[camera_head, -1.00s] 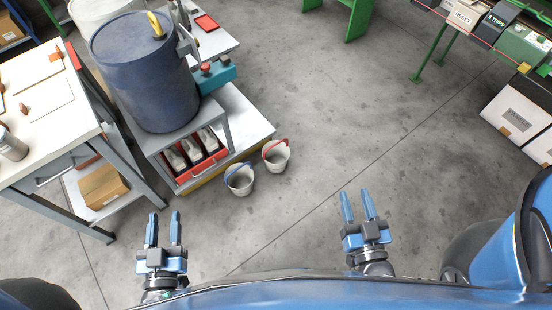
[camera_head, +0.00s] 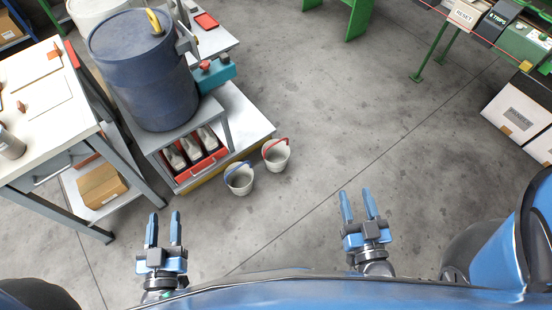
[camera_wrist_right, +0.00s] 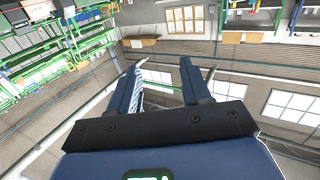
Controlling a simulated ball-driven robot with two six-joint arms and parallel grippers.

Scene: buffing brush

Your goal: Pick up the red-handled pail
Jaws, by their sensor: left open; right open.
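The red-handled pail (camera_head: 277,159) is pale grey and stands upright on the floor beside the low cart, with its red handle resting at the rim. A similar pail with a blue handle (camera_head: 239,180) stands close at its lower left. My right gripper (camera_head: 358,192) is open and empty, to the right of and nearer to me than the red-handled pail. My left gripper (camera_head: 164,214) is open and empty, to the lower left of both pails. In the right wrist view my right gripper's fingers (camera_wrist_right: 160,72) are spread with nothing between them; no pail shows there.
A workbench (camera_head: 37,135) with a cardboard box (camera_head: 101,186) below is at the left. Open floor (camera_head: 345,120) lies to the right of the pails. Green-framed racks stand upper right.

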